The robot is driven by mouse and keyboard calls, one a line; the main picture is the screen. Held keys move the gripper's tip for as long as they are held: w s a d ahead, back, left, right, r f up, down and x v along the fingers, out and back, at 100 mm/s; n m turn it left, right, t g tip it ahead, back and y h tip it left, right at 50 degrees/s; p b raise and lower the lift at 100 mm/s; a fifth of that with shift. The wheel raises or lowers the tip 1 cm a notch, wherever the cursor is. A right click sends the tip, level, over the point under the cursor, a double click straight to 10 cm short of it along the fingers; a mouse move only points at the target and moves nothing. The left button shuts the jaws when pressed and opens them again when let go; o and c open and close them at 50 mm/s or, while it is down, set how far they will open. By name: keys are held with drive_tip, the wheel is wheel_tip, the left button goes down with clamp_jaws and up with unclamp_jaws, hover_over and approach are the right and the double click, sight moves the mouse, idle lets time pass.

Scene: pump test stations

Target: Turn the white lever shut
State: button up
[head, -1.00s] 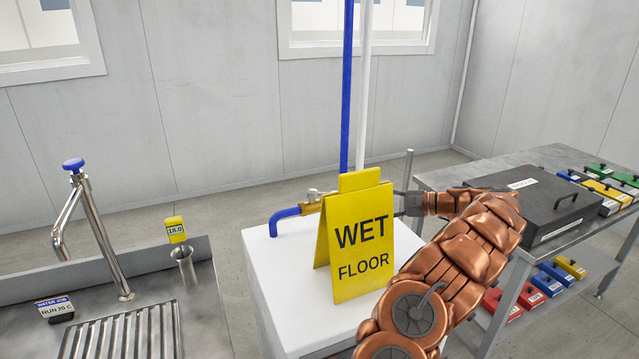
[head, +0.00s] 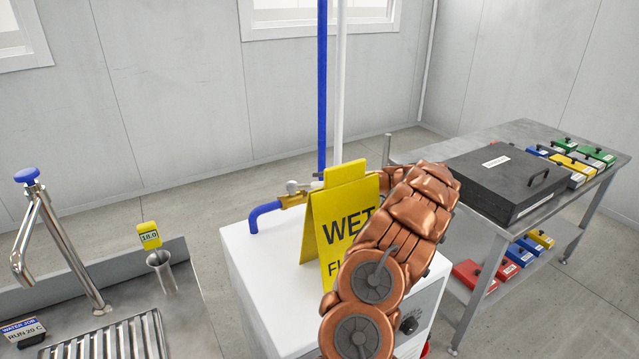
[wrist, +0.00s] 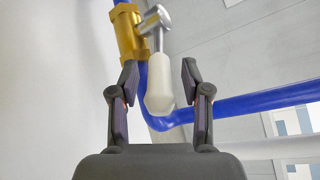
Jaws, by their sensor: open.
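The white lever (wrist: 159,90) hangs from a brass valve (wrist: 128,32) on the blue pipe in the wrist view. My gripper (wrist: 159,64) is open, with one finger on each side of the lever's grip. A gap shows between the lever and each finger. In the head view the pale lever (head: 297,186) and the brass valve (head: 291,200) show just left of the yellow sign. My gripper is hidden there behind the sign and my arm.
A yellow wet floor sign (head: 325,222) stands on the white cabinet (head: 270,290), close beside my arm. A steel sink (head: 190,305) is at left. A steel bench (head: 510,135) with a black case (head: 505,185) and several coloured boxes is at right.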

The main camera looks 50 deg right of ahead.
drive_tip(key=shift+w+a+f, duration=0.1)
drive_tip(key=shift+w+a, duration=0.1)
drive_tip(key=shift+w, duration=0.15)
clamp_jaws()
idle(0.5)
